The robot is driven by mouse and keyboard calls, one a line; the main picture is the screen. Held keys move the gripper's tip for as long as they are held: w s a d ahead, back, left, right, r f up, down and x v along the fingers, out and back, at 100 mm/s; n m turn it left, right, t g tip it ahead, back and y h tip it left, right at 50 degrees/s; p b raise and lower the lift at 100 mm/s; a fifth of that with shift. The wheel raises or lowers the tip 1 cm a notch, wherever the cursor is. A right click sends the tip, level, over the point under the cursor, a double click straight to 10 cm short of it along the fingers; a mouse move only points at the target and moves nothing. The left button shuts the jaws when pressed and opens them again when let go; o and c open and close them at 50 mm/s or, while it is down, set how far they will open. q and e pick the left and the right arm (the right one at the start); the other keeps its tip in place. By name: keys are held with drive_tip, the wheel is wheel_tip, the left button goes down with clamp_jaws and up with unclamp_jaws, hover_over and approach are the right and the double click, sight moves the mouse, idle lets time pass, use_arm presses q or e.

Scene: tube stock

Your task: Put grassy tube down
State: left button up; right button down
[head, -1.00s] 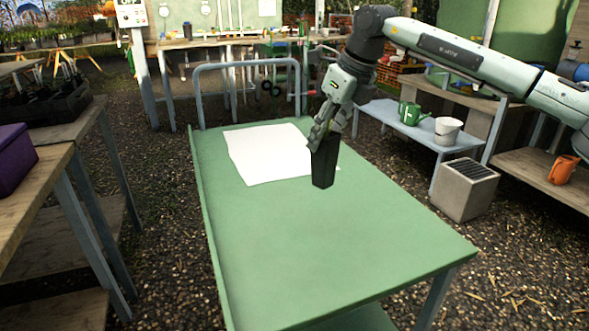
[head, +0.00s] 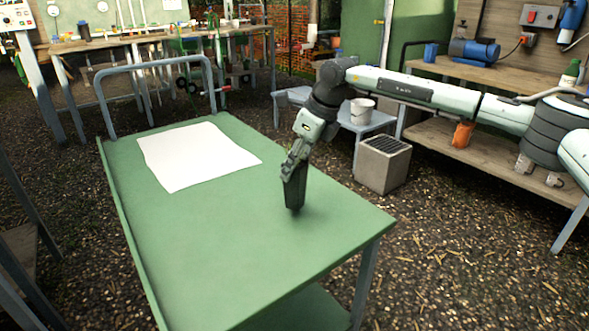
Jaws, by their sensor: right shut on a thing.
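My right gripper (head: 294,172) is shut on a dark, narrow, tapering tube (head: 295,196) and holds it upright from above. The fingers cover the tube's upper part, and no grass shows on it. The tube's lower end is at or just above the green cart top (head: 230,245), toward its right edge. I cannot tell whether it touches. A white sheet (head: 195,155) lies flat on the cart, to the left of the tube and apart from it. My left gripper is not in view.
The cart has a grey push handle (head: 155,65) at its far end. A grey box (head: 382,165) and a low bench with a white bucket (head: 362,110) stand to the right. The near part of the cart top is clear.

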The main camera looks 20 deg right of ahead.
drive_tip(key=shift+f, duration=0.65)
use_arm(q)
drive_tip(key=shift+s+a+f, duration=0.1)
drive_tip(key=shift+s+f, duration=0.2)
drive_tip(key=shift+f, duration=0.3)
use_arm(e)
drive_tip(key=shift+f, duration=0.15)
drive_tip(key=c, duration=1.3)
unclamp_jaws()
drive_tip(key=shift+f, duration=0.15)
drive_tip(key=shift+c, duration=0.2)
drive_tip(key=o, duration=0.5)
drive_tip(key=shift+c, duration=0.2)
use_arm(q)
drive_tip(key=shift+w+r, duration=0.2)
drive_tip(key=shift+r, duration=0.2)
